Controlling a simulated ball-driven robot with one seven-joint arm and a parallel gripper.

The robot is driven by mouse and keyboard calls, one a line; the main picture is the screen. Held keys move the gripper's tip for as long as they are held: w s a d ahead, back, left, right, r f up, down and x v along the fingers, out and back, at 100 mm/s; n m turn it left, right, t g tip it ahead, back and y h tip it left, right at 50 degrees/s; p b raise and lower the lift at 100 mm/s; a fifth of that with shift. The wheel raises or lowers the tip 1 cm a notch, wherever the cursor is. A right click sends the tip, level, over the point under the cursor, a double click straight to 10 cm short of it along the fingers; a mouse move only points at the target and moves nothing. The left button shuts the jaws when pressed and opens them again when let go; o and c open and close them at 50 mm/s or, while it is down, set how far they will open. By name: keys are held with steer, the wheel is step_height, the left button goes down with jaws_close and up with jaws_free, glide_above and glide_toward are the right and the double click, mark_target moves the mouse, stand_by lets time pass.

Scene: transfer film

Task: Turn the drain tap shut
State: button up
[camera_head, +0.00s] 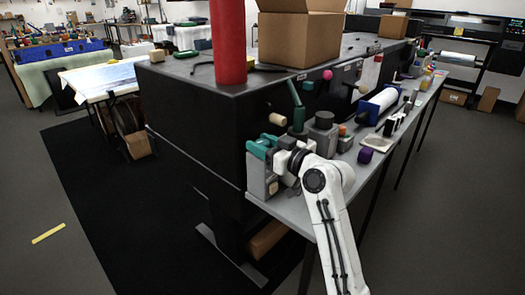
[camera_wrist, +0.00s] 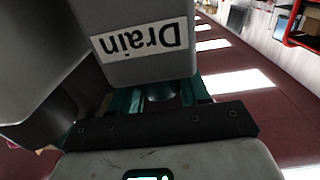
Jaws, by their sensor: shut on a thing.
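The drain unit is a grey box (camera_head: 257,176) at the near end of the grey bench in the head view. In the wrist view its grey body (camera_wrist: 150,70) carries a white "Drain" label (camera_wrist: 139,40), which appears upside down. My gripper (camera_head: 260,147), with teal fingers, is at the top of this box. In the wrist view the gripper (camera_wrist: 160,94) is close below the labelled body, shut on a small grey part between the fingers, which I take as the drain tap. Most of the tap is hidden, so its turn angle cannot be told.
A large black machine (camera_head: 190,120) stands behind the bench (camera_head: 290,207). Open floor lies in front and right.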

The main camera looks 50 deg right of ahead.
steer(key=n+y+b, duration=0.2)
steer(key=y+b, duration=0.1)
steer(key=shift+d+f, duration=0.1)
steer(key=shift+f, duration=0.2)
steer(key=shift+r+n+g+y+b, duration=0.25)
steer(key=shift+n+g+y+b, duration=0.35)
steer(key=shift+y, duration=0.5)
steer(key=o, duration=1)
steer(key=shift+c, duration=0.2)
steer(key=v, duration=1)
steer(key=shift+s, duration=0.4)
steer(key=shift+f, duration=0.2)
